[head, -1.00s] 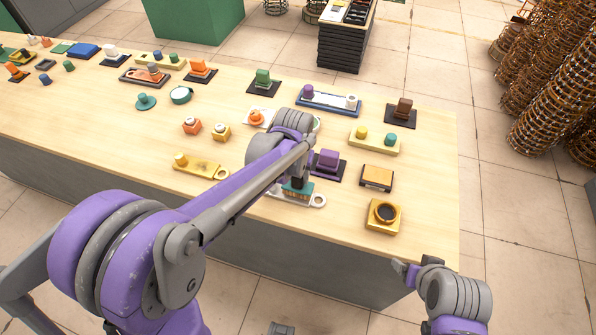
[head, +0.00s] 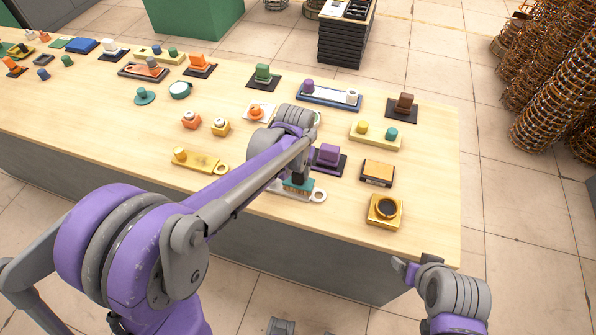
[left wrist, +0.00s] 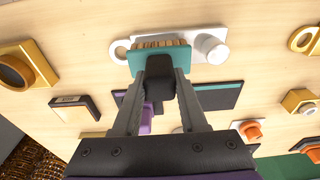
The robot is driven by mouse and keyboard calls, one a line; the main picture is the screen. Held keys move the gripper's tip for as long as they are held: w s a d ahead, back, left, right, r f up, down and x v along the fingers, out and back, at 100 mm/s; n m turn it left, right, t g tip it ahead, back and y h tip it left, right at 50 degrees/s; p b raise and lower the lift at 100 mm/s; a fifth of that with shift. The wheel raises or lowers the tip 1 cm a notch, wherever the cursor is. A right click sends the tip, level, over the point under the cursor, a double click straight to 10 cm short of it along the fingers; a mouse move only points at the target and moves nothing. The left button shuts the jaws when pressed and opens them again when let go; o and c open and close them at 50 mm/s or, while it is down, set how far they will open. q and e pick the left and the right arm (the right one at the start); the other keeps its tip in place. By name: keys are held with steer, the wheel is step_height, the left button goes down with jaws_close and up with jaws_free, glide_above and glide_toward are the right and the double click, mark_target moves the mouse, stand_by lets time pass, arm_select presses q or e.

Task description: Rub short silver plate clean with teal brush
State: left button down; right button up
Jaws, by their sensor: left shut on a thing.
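The short silver plate (head: 306,195) lies flat near the front edge of the table, with a ring at one end. In the left wrist view the plate (left wrist: 215,70) shows its ring on the left and a pale knob (left wrist: 211,48) on the right. My left gripper (head: 299,173) is shut on the black handle of the teal brush (head: 299,184). The brush (left wrist: 151,56) has tan bristles facing the plate, between ring and knob; they seem to touch it. The brush hides part of the plate. My right gripper (head: 404,268) is off the table's front right; its jaws are unclear.
Other jigs fill the back and left. Bare wood (head: 436,190) shows at the right.

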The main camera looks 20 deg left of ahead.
arm_select(q)
steer(key=shift+w+r, duration=0.1)
steer(key=shift+w, duration=0.4)
steer(key=shift+s, duration=0.1)
steer(key=shift+s, duration=1.25)
steer(key=shift+w, duration=0.2)
steer(key=shift+w, duration=1.05)
steer(key=shift+s, duration=0.15)
